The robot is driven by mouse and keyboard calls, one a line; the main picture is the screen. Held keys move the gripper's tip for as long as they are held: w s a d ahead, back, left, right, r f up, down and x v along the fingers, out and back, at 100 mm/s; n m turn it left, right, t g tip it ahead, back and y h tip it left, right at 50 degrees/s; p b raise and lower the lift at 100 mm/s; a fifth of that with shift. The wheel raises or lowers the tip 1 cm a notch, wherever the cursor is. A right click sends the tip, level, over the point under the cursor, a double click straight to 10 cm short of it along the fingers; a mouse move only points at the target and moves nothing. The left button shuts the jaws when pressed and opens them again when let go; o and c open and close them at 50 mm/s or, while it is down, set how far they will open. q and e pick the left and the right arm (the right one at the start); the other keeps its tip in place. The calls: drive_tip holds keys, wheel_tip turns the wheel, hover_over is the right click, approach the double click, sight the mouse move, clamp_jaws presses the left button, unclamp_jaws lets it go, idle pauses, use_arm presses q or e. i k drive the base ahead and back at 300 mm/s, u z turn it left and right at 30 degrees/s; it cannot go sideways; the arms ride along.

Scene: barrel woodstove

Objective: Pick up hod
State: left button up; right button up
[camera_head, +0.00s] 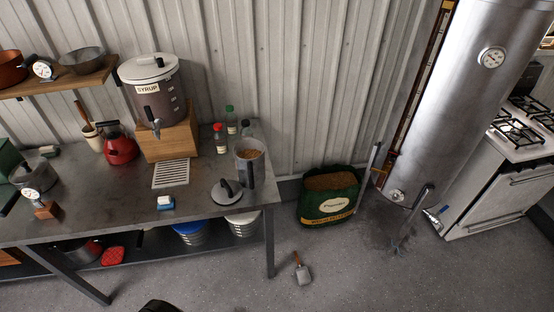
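A grey, upright container (249,165) filled with tan pellets stands near the right end of the metal table; it looks like the hod. A dark handle shows on its near side. Neither of my grippers can be made out; only a dark rounded shape, which I cannot identify, shows at the bottom edge.
The metal table (110,212) carries a syrup urn (152,92) on a wooden box, a red kettle (120,147), bottles and a blue brush (166,203). A green pellet bag (328,213) and small shovel (303,274) are on the floor. A metal tank (440,100) stands right. The front floor is mostly clear.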

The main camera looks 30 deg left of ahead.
sight(248, 154)
drive_tip(key=u, duration=0.1)
drive_tip(key=i, duration=0.8)
drive_tip(key=u, duration=0.95)
drive_tip(key=i, duration=0.6)
drive_tip(key=u, duration=0.5)
